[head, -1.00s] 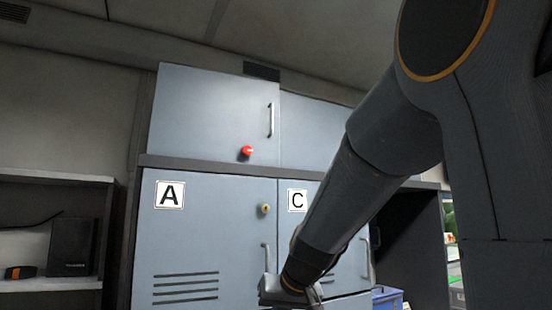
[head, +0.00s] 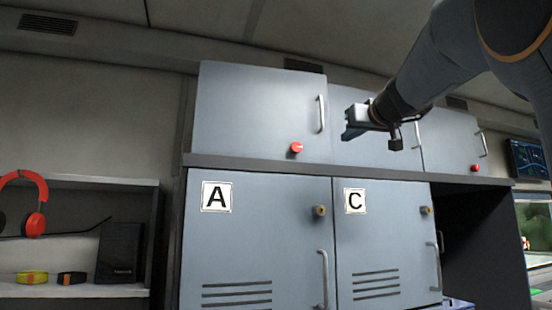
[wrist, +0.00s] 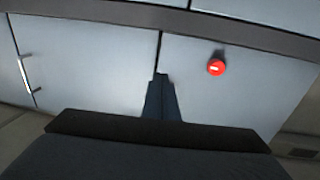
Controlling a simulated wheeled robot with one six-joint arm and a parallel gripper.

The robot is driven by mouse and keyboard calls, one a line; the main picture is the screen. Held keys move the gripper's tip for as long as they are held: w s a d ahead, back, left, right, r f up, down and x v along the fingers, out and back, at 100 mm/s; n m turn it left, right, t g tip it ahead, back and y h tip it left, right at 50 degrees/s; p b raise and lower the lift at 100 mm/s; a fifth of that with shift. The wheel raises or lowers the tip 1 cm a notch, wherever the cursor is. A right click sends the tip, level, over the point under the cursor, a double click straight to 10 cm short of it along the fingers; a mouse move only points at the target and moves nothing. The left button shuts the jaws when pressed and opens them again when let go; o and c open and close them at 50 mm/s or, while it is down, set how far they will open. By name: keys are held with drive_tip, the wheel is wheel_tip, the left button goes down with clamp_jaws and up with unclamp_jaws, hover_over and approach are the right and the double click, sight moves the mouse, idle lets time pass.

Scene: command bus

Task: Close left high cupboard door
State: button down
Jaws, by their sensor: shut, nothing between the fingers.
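The left high cupboard door (head: 258,110) is a grey-blue panel with a red knob (head: 297,148) and a vertical handle (head: 321,114) near its right edge. Its right edge seems to stand slightly proud of the neighbouring panel; I cannot tell by how much. My gripper (head: 348,126) is shut and empty, just right of the handle, in front of the middle high door (head: 375,148). In the wrist view, which is upside down, my shut fingers (wrist: 162,80) overlap the seam beside the left door (wrist: 245,95). The left door's handle is not visible there.
Lower lockers A (head: 250,240) and C (head: 385,235) sit below a dark ledge (head: 260,166). Another high door (head: 448,140) with a red knob is at right. A shelf (head: 90,290) with red headphones (head: 35,205) stands at left. The middle door's handle (wrist: 26,80) shows in the wrist view.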

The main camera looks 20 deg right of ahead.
sight(329, 148)
drive_tip(key=w+p, duration=0.1)
drive_tip(key=w, duration=0.2)
drive_tip(key=w+p, duration=0.2)
drive_tip(key=w, duration=0.1)
drive_tip(key=w+p, duration=0.1)
drive_tip(key=w, duration=0.2)
drive_tip(key=shift+w+d, duration=0.25)
drive_tip(key=shift+d, duration=0.1)
drive_tip(key=shift+w, duration=0.1)
drive_tip(key=w+y, duration=0.1)
drive_tip(key=w+n+y+b, duration=0.1)
drive_tip(key=w, duration=0.1)
drive_tip(key=w+n+y+b, duration=0.1)
drive_tip(key=shift+w+d+f, duration=0.1)
drive_tip(key=shift+w+d, duration=0.15)
drive_tip(key=shift+w, duration=0.1)
drive_tip(key=shift+d+r+n+y, duration=0.1)
drive_tip(key=shift+r+n+y, duration=0.1)
drive_tip(key=shift+n+y, duration=0.45)
drive_tip(key=shift+r, duration=0.15)
drive_tip(key=shift+s+b, duration=0.1)
drive_tip(key=shift+b, duration=0.3)
